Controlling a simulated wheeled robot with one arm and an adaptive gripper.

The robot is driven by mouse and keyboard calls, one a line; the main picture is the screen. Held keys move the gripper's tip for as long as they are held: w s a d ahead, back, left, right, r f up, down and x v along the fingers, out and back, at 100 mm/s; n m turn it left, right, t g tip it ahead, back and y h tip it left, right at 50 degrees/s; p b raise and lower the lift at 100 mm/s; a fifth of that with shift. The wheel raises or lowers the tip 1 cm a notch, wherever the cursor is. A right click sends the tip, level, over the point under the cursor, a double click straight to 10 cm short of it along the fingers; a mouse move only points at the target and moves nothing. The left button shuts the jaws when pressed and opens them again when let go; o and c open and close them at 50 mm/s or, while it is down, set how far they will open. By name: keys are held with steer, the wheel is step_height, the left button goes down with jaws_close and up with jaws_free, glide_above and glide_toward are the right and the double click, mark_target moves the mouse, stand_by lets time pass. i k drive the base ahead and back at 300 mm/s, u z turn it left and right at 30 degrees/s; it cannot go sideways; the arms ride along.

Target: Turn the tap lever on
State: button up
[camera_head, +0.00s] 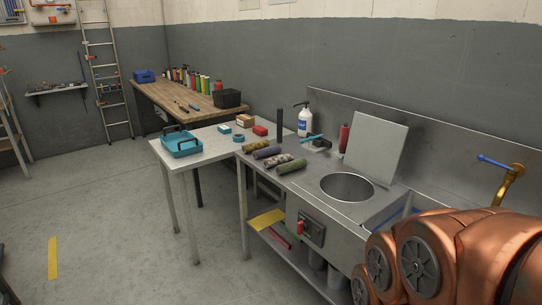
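A brass tap (507,185) stands out from the wall above the right end of the steel sink counter. Its blue lever (495,162) sits on top and points left, sloping slightly. The lower part of the tap is hidden behind the copper-coloured links of my arm, which fill the lower right corner. My gripper is not in view, so I cannot tell where it is relative to the lever.
The steel counter (300,190) has a round basin (347,187), a leaning grey board (376,148), a soap bottle (305,121) and several rolls. A white table (213,145) with a blue tray (181,144) stands left. Open floor (120,220) lies at left.

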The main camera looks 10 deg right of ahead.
mark_target(481, 157)
steer(key=z, duration=1.2)
steer(key=k, duration=0.5)
steer(key=u, duration=1.4)
steer(key=i, duration=0.7)
steer(key=z, duration=0.75)
steer(key=i, duration=0.6)
steer(key=z, duration=0.65)
